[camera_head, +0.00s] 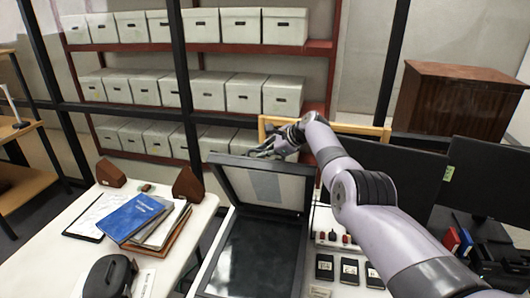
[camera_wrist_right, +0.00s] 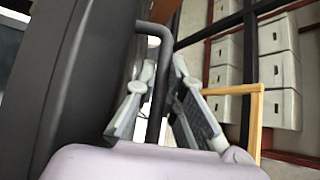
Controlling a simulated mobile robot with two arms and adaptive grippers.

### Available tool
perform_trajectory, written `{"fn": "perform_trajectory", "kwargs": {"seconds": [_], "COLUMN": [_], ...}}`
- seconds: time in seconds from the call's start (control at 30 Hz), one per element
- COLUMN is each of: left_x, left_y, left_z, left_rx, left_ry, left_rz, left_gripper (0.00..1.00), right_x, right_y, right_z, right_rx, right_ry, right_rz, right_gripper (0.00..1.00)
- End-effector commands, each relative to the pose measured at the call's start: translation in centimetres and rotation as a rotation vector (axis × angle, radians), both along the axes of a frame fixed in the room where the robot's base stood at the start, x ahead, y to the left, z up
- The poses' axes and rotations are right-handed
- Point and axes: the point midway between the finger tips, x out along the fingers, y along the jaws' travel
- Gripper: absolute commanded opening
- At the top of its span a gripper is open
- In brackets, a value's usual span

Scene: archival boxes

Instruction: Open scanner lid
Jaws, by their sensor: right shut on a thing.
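The scanner (camera_head: 258,255) stands on the desk with its dark glass bed exposed. Its lid (camera_head: 232,183) is raised and tilted steeply back, its pale inner pad facing the head camera. My right gripper (camera_head: 268,149) is at the upper edge of the lid. In the right wrist view the gripper (camera_wrist_right: 163,70) has its fingers on either side of a dark bar handle (camera_wrist_right: 154,29) and is shut on it. The handle stands out from the dark back of the lid (camera_wrist_right: 70,80). In the head view the handle is mostly hidden by the gripper. My left gripper is not in view.
Left of the scanner, a white table (camera_head: 190,235) holds a blue folder (camera_head: 132,217), papers and a black device (camera_head: 108,276). Dark monitors (camera_head: 395,175) stand at the right behind my right arm. A wooden frame (camera_head: 350,130) and shelves of boxes (camera_head: 283,97) lie behind.

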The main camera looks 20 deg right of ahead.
Motion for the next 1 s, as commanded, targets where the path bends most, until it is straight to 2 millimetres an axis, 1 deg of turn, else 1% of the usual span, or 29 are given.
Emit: {"fn": "perform_trajectory", "kwargs": {"seconds": [0.13,0.17,0.3,0.7,0.87,1.0], "left_x": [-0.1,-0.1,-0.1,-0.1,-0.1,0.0], "left_y": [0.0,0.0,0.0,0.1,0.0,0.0], "left_z": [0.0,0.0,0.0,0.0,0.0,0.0], "left_rx": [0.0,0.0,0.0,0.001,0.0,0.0], "left_ry": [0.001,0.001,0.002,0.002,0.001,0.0], "left_rz": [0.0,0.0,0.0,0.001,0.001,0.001], "left_gripper": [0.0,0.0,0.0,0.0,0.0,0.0], "right_x": [-0.1,-0.1,-0.1,-0.1,-0.5,-1.1], "right_y": [0.0,0.0,0.0,-0.1,-0.6,-0.9], "right_z": [-0.1,-0.1,-0.1,0.1,0.6,1.2], "right_rx": [-0.005,-0.005,-0.004,-0.001,-0.001,-0.001], "right_ry": [0.003,0.003,0.003,0.001,-0.003,-0.002], "right_rz": [0.003,0.003,0.003,0.001,0.0,0.001], "right_gripper": [0.0,0.11,0.19,0.19,0.19,0.19]}}
